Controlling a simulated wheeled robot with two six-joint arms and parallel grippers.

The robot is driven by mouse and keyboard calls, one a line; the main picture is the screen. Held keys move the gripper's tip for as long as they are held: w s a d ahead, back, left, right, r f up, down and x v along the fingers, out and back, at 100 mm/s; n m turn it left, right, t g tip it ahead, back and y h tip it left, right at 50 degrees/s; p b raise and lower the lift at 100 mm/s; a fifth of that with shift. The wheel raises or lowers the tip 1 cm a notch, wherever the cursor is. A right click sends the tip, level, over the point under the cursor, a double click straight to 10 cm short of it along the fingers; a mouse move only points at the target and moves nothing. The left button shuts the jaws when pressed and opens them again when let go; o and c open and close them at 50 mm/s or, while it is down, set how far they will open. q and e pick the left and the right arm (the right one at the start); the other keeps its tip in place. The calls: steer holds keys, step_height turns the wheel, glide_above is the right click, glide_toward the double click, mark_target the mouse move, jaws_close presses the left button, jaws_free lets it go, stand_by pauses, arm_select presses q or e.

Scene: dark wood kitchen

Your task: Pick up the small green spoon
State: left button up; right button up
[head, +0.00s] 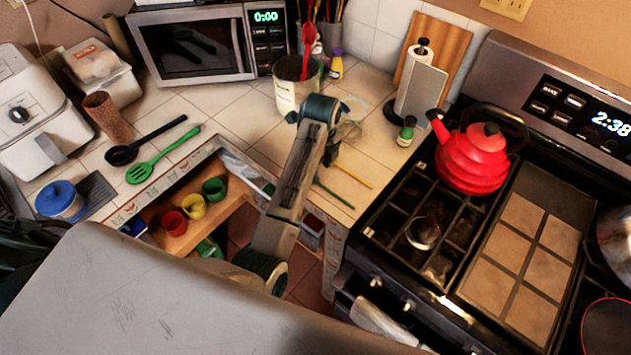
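A thin green utensil (335,194) lies on the tiled counter, right of my arm; it could be the small green spoon, but its other end is hidden or too small to tell. A larger green slotted spoon (142,173) lies on the counter at the left, beside a black ladle (122,154). My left gripper (331,157) is small and dark, pointing down over the counter near a thin yellow utensil (353,173), just above the thin green one in the picture. I cannot make out its fingers clearly. My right gripper is not in view.
An open drawer (222,207) holds red, yellow and green cups (193,206). A utensil crock (295,94) stands behind my arm. A paper towel holder (420,85), a small green-capped bottle (406,131) and a stove with a red kettle (472,160) are to the right.

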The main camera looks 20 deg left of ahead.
mark_target(318, 183)
arm_select(q)
steer(key=f+p, duration=0.1)
steer(key=f, duration=0.1)
steer(key=f+p, duration=0.1)
steer(key=f, duration=0.1)
steer(key=shift+s+a+f, duration=0.1)
steer(key=shift+s+a, duration=0.05)
steer(key=shift+s, duration=0.25)
steer(key=shift+f, duration=0.4)
steer(key=shift+w, duration=0.1)
steer(key=shift+c, duration=0.5)
steer(key=c, duration=0.7)
jaws_close()
